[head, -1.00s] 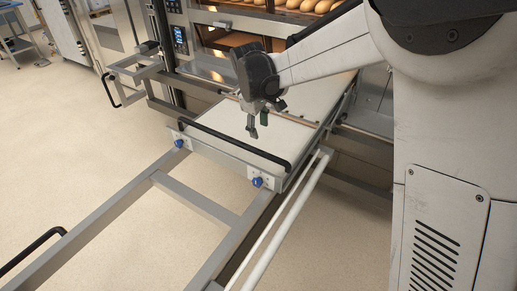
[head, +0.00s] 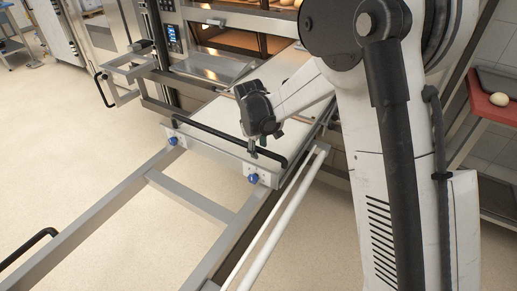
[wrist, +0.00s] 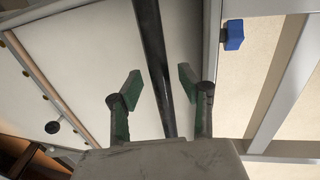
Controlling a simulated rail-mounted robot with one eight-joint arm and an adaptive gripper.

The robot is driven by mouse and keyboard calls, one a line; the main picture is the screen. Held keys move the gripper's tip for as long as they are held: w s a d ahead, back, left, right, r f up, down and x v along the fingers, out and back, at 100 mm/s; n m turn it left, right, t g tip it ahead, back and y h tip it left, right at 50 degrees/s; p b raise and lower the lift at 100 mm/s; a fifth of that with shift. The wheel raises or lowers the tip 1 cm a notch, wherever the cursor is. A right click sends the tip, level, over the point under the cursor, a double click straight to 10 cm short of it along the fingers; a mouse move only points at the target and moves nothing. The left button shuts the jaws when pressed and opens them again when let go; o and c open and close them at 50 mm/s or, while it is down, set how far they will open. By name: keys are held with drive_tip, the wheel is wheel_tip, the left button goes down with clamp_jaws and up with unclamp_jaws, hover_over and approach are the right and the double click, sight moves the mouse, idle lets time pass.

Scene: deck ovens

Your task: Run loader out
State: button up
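The loader (head: 211,121) is a flat, pale belt in a metal frame, with its far end at the open oven deck. A black handle bar (head: 212,136) runs across its near end, with a blue knob at each front corner. My gripper (head: 258,149) is above the near end, close to the right part of the handle. In the wrist view my gripper (wrist: 155,88) is open, and the black bar (wrist: 152,50) runs between its two green-padded fingers. Neither finger appears to touch it.
Metal rails (head: 95,213) extend toward me from the loader over clear floor. The oven (head: 225,50) stands behind, its deck lit. A red board (head: 490,100) with a pale round piece (head: 499,99) is at the right.

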clamp_jaws()
idle(0.5)
